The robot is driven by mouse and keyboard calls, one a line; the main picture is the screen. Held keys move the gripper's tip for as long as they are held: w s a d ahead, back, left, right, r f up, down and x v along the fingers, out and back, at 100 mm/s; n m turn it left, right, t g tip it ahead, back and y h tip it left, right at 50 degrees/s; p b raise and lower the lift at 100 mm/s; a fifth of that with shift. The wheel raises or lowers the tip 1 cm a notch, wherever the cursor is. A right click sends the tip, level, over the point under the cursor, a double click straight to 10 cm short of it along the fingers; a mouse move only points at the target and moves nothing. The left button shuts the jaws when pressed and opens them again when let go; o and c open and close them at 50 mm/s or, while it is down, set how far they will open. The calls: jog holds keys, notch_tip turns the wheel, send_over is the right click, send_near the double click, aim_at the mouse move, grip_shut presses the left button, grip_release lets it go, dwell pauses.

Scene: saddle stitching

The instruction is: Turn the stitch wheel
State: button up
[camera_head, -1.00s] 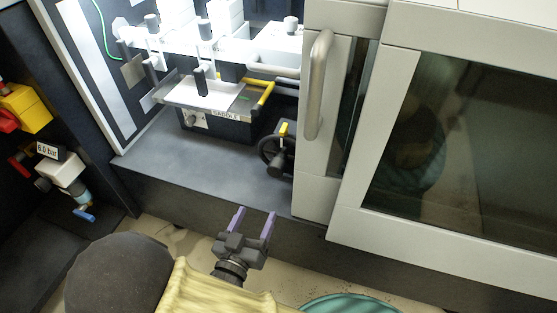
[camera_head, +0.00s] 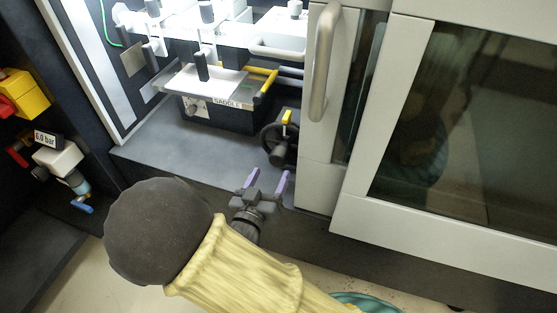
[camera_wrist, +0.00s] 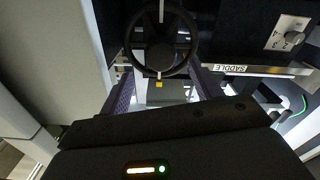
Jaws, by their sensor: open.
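The stitch wheel (camera_head: 267,141) is a dark handwheel on the right side of the machine bay, beside the door frame, with a yellow mark above it. In the wrist view the wheel (camera_wrist: 194,58) shows as a black rim with a hub, ahead of my gripper. My gripper (camera_head: 266,178) is open and empty, its two purple fingers pointing up at the wheel from just below and in front of it. In the wrist view the fingers (camera_wrist: 160,95) stand on either side of the wheel's lower part; whether they touch it I cannot tell.
The saddle block (camera_head: 222,114), labelled SADDLE, stands left of the wheel. The door frame with its handle (camera_head: 323,62) is close on the right. The grey bay floor (camera_head: 175,148) is clear at the left. A pressure gauge unit (camera_head: 55,155) is at far left.

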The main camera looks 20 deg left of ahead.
aim_at(276, 161)
jog(key=w+b, duration=0.1)
jog(key=w, duration=0.4)
jog(key=w+b, duration=0.1)
jog(key=w, duration=0.2)
jog(key=shift+d+b, duration=0.3)
jog(key=shift+s, duration=0.1)
jog(key=shift+c, duration=0.4)
jog(key=c, duration=1.3)
jog(key=shift+a, duration=0.1)
